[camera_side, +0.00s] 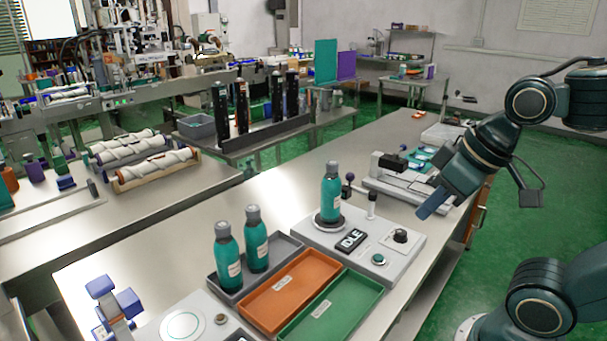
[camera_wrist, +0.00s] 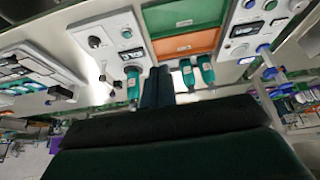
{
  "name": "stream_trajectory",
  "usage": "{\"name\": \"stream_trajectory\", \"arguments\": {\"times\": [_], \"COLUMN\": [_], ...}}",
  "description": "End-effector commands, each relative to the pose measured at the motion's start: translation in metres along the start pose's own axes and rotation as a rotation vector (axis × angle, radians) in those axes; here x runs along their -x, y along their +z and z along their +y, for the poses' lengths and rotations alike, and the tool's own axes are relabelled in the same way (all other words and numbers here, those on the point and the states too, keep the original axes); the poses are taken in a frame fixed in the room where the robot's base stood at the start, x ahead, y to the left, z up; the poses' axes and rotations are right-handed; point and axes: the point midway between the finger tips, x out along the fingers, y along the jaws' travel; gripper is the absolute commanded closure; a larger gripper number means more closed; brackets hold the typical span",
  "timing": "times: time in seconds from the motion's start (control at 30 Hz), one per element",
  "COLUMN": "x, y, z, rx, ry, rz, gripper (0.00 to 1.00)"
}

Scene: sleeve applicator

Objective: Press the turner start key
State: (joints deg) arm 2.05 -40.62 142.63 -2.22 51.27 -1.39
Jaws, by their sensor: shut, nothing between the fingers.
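The turner (camera_side: 335,258) is a light grey box with a teal bottle (camera_side: 331,190) upright on its round turntable (camera_side: 328,221). Its display (camera_side: 351,240) reads IDLE. A round green key (camera_side: 378,259) sits on its front right, beside a black knob (camera_side: 400,236). In the wrist view the key (camera_wrist: 127,33) shows above the display (camera_wrist: 131,53), and the knob (camera_wrist: 94,42) is to its left. My gripper (camera_side: 425,213) is shut and empty, raised at the right of the turner, apart from the key. Its dark fingers also show in the wrist view (camera_wrist: 158,75).
An orange tray (camera_side: 248,311) and a green tray (camera_side: 292,332) lie left of the turner. Two teal bottles stand in a grey tray (camera_side: 286,243) behind them.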

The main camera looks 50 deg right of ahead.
Motion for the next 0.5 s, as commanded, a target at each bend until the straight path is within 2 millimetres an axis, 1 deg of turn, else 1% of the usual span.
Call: {"name": "stream_trajectory", "arguments": {"times": [0.27,0.5], "x": [-0.019,-0.04], "y": [-0.013,-0.026], "z": [0.003,0.009], "rx": [0.052,0.104], "ry": [-0.037,-0.106], "rz": [-0.074,-0.139], "gripper": [1.0,1.0]}}
